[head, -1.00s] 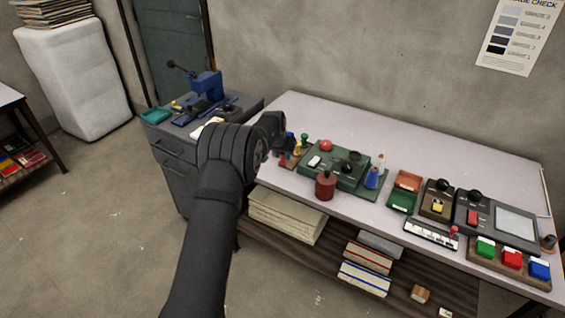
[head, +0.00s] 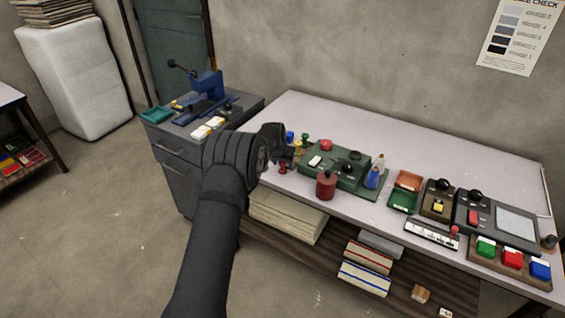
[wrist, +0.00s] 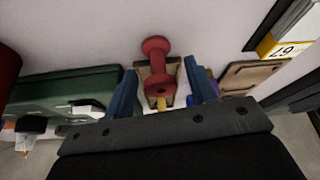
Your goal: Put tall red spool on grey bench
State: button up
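The tall red spool (wrist: 157,70) stands between the two blue fingers of my gripper (wrist: 163,90) in the wrist view, with a gap on each side. My gripper is open and not holding it. A wooden piece and a bit of yellow show close by the spool. In the head view my gripper (head: 279,145) is low over the left part of the long table, and a small part of the red spool (head: 283,168) shows just below it. A pale grey bench top (head: 420,135) carries these things; a darker grey cabinet (head: 175,160) stands to its left.
A green device (head: 340,172) and a dark red canister (head: 326,186) stand right of my gripper. Blue and green spools (head: 305,139) are close behind it. The cabinet holds a blue press (head: 207,90), a teal tray (head: 157,113) and pale cards. The bench's back is clear.

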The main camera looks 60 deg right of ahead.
jog(key=w+v, duration=0.1)
jog(key=v, duration=1.1)
jog(key=shift+s, duration=0.45)
jog(key=shift+r, duration=0.1)
jog(key=x, duration=1.2)
